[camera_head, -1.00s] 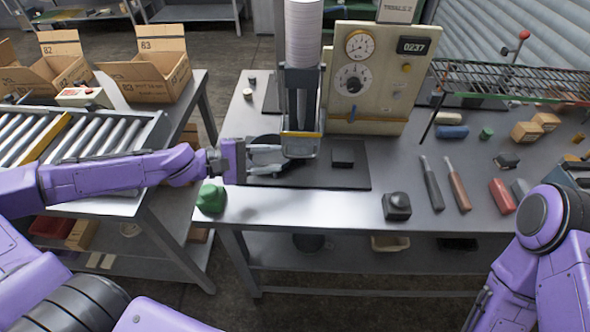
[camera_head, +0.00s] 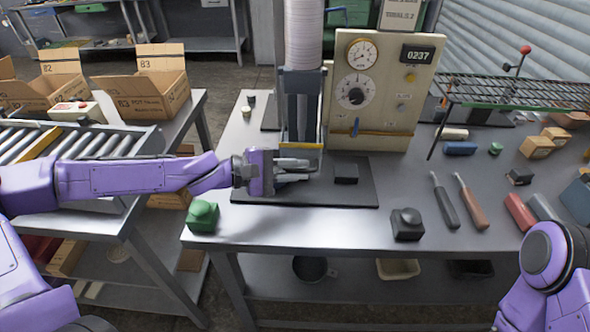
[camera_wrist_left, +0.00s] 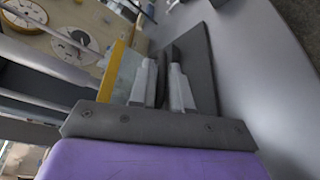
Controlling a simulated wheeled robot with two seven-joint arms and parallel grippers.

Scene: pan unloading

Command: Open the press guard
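The press (camera_head: 303,95) stands at the back middle of the table. Its guard (camera_head: 301,149), a clear panel with a yellow bottom bar, is lowered at the press front. The yellow bar also shows in the left wrist view (camera_wrist_left: 112,70). My left gripper (camera_head: 308,172) is just in front of and below the guard's bar, pointing right over the black mat (camera_head: 345,193). My right gripper is out of view.
A black block (camera_head: 346,173) lies on the mat right of my left fingers. A green button box (camera_head: 202,215) and a black one (camera_head: 407,224) stand near the front edge. A gauge panel (camera_head: 378,90) is right of the press. A wire rack (camera_head: 515,92) stands further right.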

